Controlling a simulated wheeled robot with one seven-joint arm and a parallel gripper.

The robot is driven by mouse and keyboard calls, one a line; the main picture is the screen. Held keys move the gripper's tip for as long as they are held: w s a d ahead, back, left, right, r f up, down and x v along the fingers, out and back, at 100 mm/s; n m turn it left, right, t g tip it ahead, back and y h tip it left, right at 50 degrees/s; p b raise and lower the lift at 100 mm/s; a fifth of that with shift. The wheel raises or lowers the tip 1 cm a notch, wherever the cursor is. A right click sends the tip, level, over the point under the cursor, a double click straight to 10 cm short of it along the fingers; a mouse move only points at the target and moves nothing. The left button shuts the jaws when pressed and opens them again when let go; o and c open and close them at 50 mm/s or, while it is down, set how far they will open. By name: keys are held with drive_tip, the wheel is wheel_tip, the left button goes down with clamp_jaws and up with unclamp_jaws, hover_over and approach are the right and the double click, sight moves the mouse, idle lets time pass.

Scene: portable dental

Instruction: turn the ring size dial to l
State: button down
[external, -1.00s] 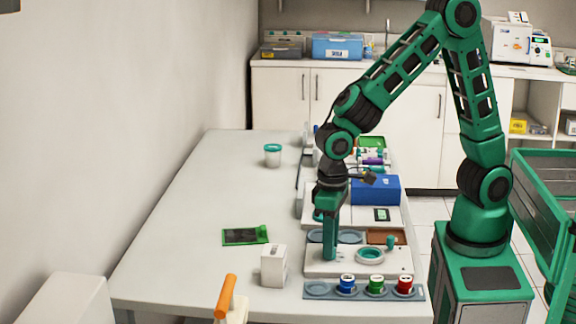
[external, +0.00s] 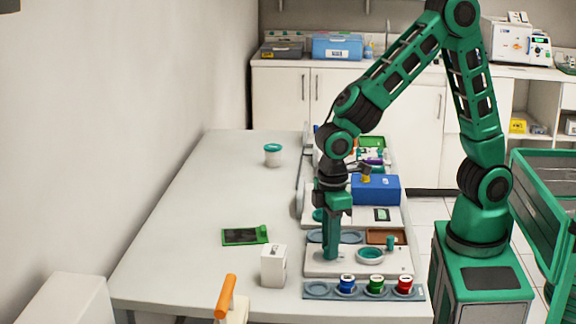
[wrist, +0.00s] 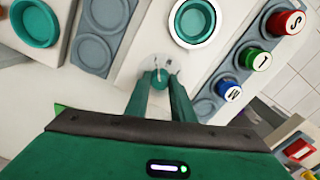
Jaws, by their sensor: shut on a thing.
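The ring size dial is a small green knob (wrist: 160,78) on a pale base plate (wrist: 140,50). Faint dark marks show beside the knob in the wrist view, too small to read. My gripper (wrist: 161,88) points down with its two green fingers shut on the knob from both sides. In the external view my gripper (external: 330,256) stands at the left part of the base plate (external: 355,268), and its fingers hide the knob there.
A round green-rimmed dish (external: 370,255) and a small green peg (external: 390,243) are on the same plate. A white box (external: 273,265) stands left; the table's left is mostly clear.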

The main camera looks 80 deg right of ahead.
drive_tip(key=shift+w+n, duration=0.1)
drive_tip(key=shift+n, duration=0.2)
drive_tip(key=c, duration=1.5)
unclamp_jaws()
wheel_tip(320, 180, up, 11)
drive_tip(key=shift+f, duration=0.1)
drive_tip(key=shift+d, duration=0.1)
